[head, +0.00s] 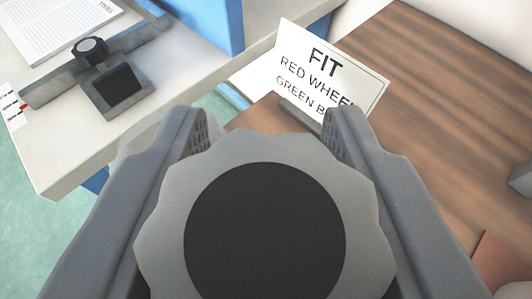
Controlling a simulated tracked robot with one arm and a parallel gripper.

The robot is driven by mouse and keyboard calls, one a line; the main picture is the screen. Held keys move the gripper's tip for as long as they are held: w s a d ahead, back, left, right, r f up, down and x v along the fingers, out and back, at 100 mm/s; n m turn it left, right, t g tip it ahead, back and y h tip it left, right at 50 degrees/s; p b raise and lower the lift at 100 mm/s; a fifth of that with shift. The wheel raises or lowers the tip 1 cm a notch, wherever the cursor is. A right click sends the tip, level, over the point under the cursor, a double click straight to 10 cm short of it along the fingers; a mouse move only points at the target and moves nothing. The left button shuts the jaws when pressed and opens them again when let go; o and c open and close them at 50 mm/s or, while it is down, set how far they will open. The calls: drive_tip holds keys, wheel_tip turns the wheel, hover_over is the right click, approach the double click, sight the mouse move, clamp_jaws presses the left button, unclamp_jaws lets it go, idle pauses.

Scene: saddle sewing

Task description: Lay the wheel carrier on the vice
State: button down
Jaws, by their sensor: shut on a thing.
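My gripper (265,128) has its two grey fingers on either side of a large grey piece with a scalloped rim and a black round centre. I take this to be the wheel carrier (265,235); it fills the lower middle of the head view and hides its own underside. What looks like the vice (122,92) lies on the white bench at the upper left, apart from my gripper. It has a grey bar, a small scalloped knob and a block with a dark square face.
A sign (335,75) reading "FIT RED WHEEL GREEN B…" stands on the brown wooden table (440,90), partly behind the right finger. Printed paper (55,25) lies on the white bench (55,165). A blue box (205,20) stands at the top. Green floor shows at left.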

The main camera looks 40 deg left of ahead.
drive_tip(key=shift+f+b, duration=0.35)
drive_tip(key=shift+f, duration=0.35)
drive_tip(key=c, duration=0.9)
unclamp_jaws()
drive_tip(key=shift+d, duration=0.1)
drive_tip(key=b+v, duration=0.1)
drive_tip(key=v, duration=1.2)
drive_tip(key=shift+s+d, duration=0.15)
drive_tip(key=shift+s, duration=0.05)
